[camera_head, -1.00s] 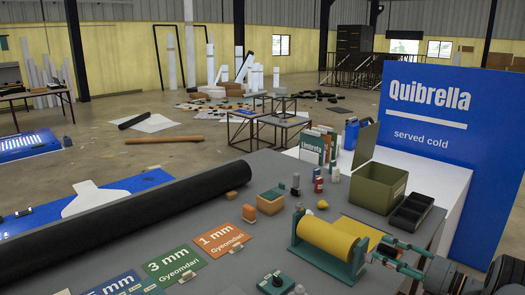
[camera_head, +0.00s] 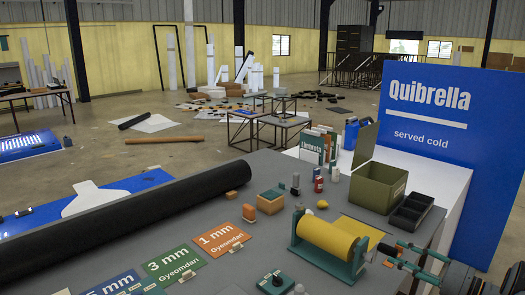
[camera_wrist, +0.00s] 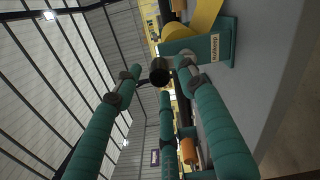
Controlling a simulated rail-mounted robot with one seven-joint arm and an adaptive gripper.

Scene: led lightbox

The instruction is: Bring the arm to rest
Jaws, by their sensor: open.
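My gripper (camera_head: 394,253) is at the lower right in the head view, beside the right end of the yellow roll on its teal stand. Its teal fingers are spread apart, and nothing is held between them. In the wrist view my gripper (camera_wrist: 160,68) also shows open, its long teal fingers reaching up the picture. A dark round object (camera_wrist: 160,71) appears between the fingertips there; its distance and identity are unclear. Most of my arm lies outside the head view.
The yellow roll (camera_head: 332,240) stands closest to my gripper on the grey table (camera_head: 215,281). A black tray (camera_head: 411,211) and an olive box (camera_head: 378,188) are behind it. A tall blue Quibrella panel (camera_head: 465,185) rises at the right. A long black roll (camera_head: 120,220) lies at left.

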